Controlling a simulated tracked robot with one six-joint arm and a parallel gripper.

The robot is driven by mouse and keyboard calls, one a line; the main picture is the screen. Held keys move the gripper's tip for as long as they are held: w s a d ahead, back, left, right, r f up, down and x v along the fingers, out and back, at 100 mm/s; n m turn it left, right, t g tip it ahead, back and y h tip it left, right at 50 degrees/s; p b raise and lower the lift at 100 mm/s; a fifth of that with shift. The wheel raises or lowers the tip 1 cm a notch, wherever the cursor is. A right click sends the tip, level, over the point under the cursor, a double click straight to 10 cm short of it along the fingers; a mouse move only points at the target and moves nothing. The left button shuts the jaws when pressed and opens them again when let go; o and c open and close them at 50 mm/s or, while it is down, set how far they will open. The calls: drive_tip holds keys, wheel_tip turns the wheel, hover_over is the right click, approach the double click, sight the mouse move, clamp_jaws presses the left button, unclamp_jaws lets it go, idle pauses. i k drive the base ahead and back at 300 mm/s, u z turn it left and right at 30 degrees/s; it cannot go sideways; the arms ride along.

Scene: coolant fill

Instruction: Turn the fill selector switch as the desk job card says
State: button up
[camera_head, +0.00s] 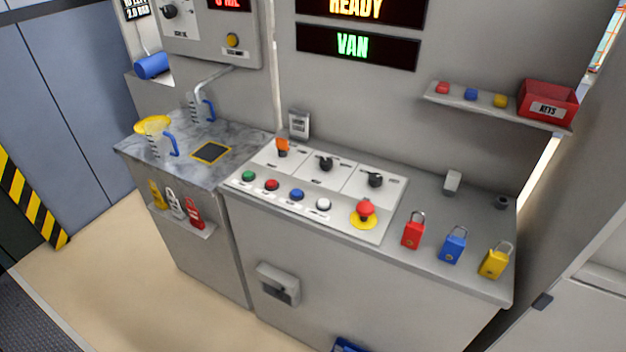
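A grey wall box (205,45) at the upper left carries a black rotary knob (170,11), a red-lit display (229,3) and a yellow button (232,40). The desk panel (350,222) has two more black rotary knobs, one in the middle (325,163) and one at right (375,179), and an orange handle (282,147) at left. The labels are too small to read, so I cannot tell which knob is the fill selector. A small grey-white holder (299,124) stands behind the panel; I cannot tell whether it is the job card. My gripper is not in view.
The panel front has coloured buttons and a red mushroom button (365,208). Red (413,233), blue (453,246) and yellow (494,262) padlocks stand at right. Jugs stand on the marble counter (200,170). Wall signs read READY and VAN (353,45). Floor at lower left is clear.

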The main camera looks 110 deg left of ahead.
sight(326, 163)
drive_tip(key=u, duration=3.7)
